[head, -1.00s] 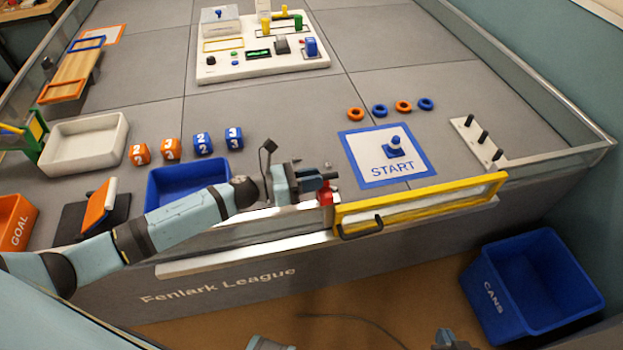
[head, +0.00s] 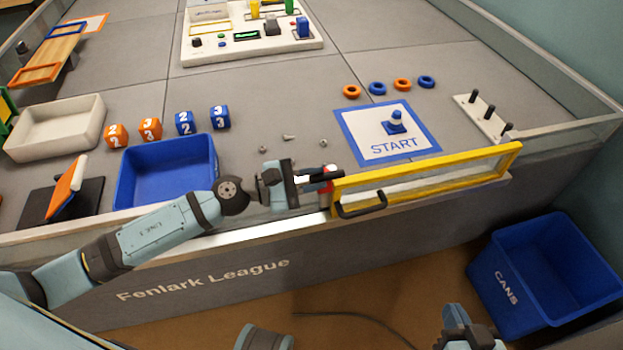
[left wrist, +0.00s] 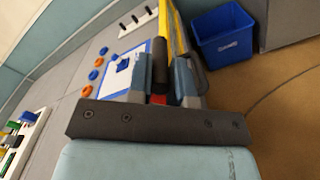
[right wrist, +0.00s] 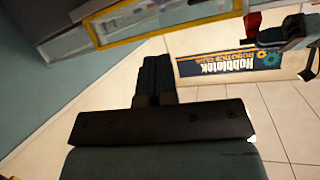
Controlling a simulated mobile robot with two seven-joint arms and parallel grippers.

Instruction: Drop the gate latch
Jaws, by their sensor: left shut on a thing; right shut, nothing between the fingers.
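The yellow-framed gate (head: 447,165) stands at the front wall of the field, roughly in line with it, with a black pull handle (head: 362,205). The red latch (head: 325,187) is at the gate's left end, partly hidden by my left gripper (head: 318,176). In the left wrist view, a dark bar (left wrist: 159,62) lies between the left fingers, with a bit of red below it. The left gripper is shut on this latch bar. My right gripper (head: 466,330) is low in front of the field, shut and empty; its closed fingers show in the right wrist view (right wrist: 155,80).
A blue CANS bin (head: 545,272) stands on the floor at right. Behind the gate are the START mat (head: 350,150), several rings and a peg rack (head: 463,110). A blue tray (head: 122,185) and several number cubes are left of the gate. Small bolts lie behind my left gripper.

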